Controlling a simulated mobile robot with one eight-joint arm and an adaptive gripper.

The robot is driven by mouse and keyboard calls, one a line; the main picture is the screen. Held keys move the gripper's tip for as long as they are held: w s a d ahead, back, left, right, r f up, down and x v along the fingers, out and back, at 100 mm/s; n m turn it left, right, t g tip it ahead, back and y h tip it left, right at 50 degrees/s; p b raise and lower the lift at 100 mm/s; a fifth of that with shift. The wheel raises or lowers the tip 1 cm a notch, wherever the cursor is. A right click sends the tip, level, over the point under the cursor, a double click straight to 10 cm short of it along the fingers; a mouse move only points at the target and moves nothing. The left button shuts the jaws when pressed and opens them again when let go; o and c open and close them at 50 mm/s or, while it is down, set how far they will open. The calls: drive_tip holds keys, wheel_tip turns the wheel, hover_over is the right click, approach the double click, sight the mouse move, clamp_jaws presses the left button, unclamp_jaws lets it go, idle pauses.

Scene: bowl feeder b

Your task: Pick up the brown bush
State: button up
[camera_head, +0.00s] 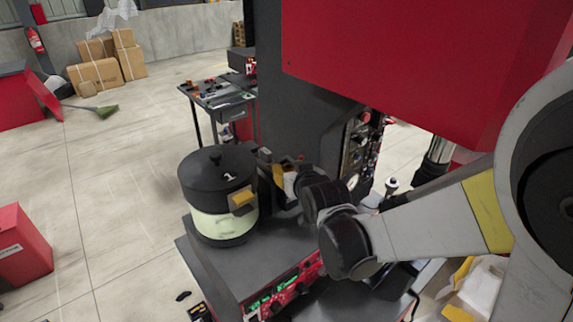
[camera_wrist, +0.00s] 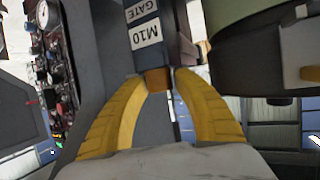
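The brown bush (camera_wrist: 158,80) is a small brown block in the wrist view, at the lower end of a dark gate part (camera_wrist: 148,35) labelled "M10 GATE". My gripper (camera_wrist: 160,74) has its two yellow fingers parted, with one tip on each side of the bush. The tips are very close to its sides; I cannot make out firm contact. In the head view my gripper (camera_head: 277,168) is just right of the black-lidded bowl feeder (camera_head: 218,172), marked "1". The bush cannot be made out there.
The feeder stands on a dark machine top (camera_head: 255,258) with a red control front. A red machine housing (camera_head: 430,60) hangs above my arm. A panel with gauges (camera_wrist: 45,75) is at left in the wrist view. A tool cart (camera_head: 222,98) stands behind; open floor lies left.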

clamp_jaws()
drive_tip(key=shift+r, duration=0.1)
